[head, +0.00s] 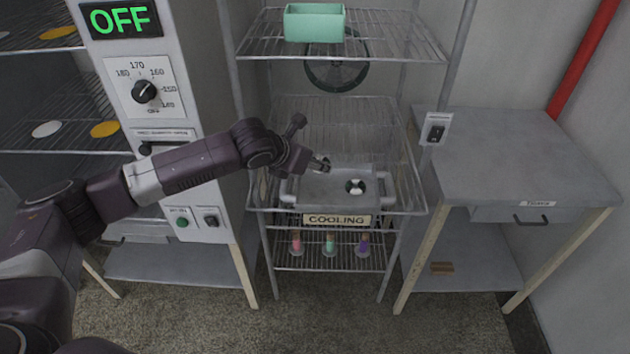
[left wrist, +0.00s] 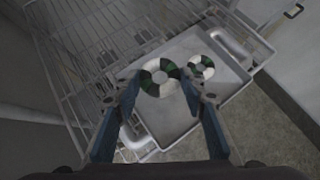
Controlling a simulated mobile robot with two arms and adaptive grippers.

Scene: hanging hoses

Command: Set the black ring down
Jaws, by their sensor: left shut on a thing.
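My left gripper (head: 320,164) is over the left back part of a metal tray (head: 328,192) on the rack shelf marked COOLING. In the left wrist view its two fingers (left wrist: 160,92) are closed on a ring (left wrist: 146,86) with white and dark green or black segments. This held ring looks larger, so nearer the camera, than a similar ring (left wrist: 201,68) lying on the tray. That second ring also shows in the head view (head: 355,187), right of the gripper. Whether the held ring touches the tray cannot be told. My right gripper is out of view.
A green bin (head: 314,23) stands on the rack's upper shelf, with a fan (head: 337,72) behind it. Several colored items stand on the shelf below. A bare grey table (head: 530,155) is at the right. The oven cabinet (head: 150,60), reading OFF, is at the left.

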